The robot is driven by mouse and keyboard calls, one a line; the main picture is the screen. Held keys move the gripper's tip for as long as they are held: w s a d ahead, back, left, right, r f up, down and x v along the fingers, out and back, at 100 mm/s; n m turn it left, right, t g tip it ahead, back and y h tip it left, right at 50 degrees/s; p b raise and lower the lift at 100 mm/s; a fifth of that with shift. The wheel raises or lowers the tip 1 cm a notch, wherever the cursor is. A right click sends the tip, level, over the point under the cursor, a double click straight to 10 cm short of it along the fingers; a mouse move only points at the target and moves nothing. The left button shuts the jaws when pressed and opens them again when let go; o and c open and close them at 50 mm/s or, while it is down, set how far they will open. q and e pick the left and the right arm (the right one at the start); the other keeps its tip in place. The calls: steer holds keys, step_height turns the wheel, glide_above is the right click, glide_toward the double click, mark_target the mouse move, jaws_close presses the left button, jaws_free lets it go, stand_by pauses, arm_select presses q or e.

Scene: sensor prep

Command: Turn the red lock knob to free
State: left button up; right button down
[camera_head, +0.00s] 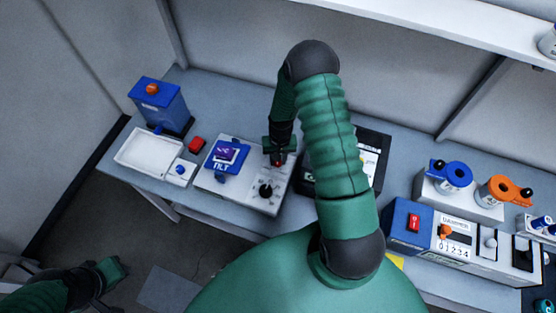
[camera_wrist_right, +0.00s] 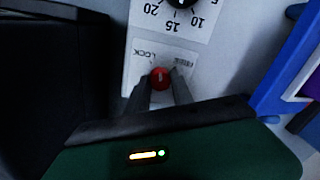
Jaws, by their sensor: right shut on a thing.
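The red lock knob (camera_wrist_right: 159,77) sits on a pale panel in the right wrist view, with "LOCK" printed at its upper left and a blurred word at its upper right. My right gripper (camera_wrist_right: 161,84) is shut on it, one dark finger on each side. I cannot tell surely which word the knob points to. In the head view my right gripper (camera_head: 278,155) reaches down onto the white tilt unit (camera_head: 238,192), and only a bit of red shows under it. My left gripper (camera_head: 112,272) hangs at the lower left, empty-looking and away from the bench; its jaws are unclear.
A black dial (camera_head: 265,191) with numbers is beside the knob. A blue TILT platform (camera_head: 222,166) is on the unit's left. A black device (camera_head: 371,152) stands close at right. A white tray (camera_head: 147,152) and blue box (camera_head: 160,107) are further left.

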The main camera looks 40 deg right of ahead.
steer(key=m, duration=0.2)
steer(key=m+b, duration=0.1)
steer(key=shift+a+f+m, duration=0.1)
steer(key=shift+f+m, duration=0.1)
steer(key=shift+m, duration=0.2)
steer(key=m, duration=0.2)
steer(key=shift+m+b, duration=0.35)
steer(key=shift+m, duration=0.05)
steer(key=m, duration=0.5)
steer(key=shift+a+m, duration=0.1)
steer(key=shift+m, duration=0.2)
steer(key=c, duration=1.5)
jaws_free()
steer(key=o, duration=0.4)
steer(key=shift+w, duration=0.1)
steer(key=shift+r, duration=0.1)
